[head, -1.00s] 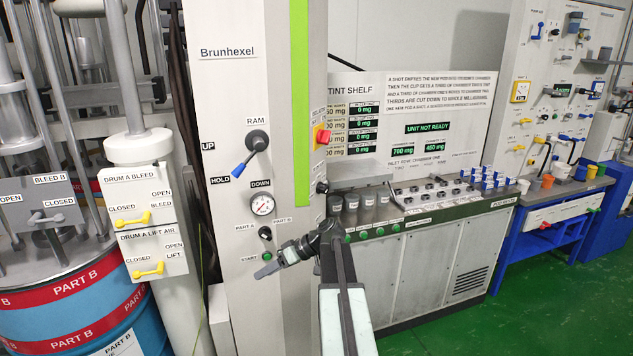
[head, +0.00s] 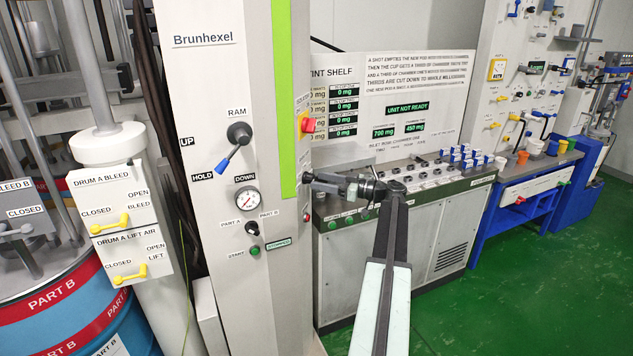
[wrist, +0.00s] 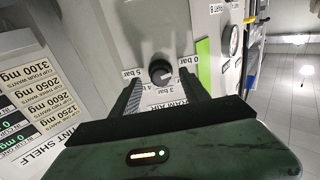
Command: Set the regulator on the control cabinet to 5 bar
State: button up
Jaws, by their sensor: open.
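The regulator knob (wrist: 160,70) is small, dark and round, on a pale panel face of the control cabinet (head: 235,100). The knob's setting is too small to tell. My gripper (wrist: 161,76) is open, with one finger on each side of the knob; contact is unclear. In the head view my gripper (head: 311,181) is at the column's right side and the knob is hidden there.
On the column's front are the blue RAM lever (head: 228,158), a pressure gauge (head: 246,199), a selector (head: 251,228) and a green start button (head: 254,250). A red and yellow switch (head: 306,124) sits above my gripper. The tint shelf (head: 385,250) stands behind my arm.

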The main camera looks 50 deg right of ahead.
jog(key=shift+x, duration=0.8)
grip_shut()
jog(key=shift+m, duration=0.3)
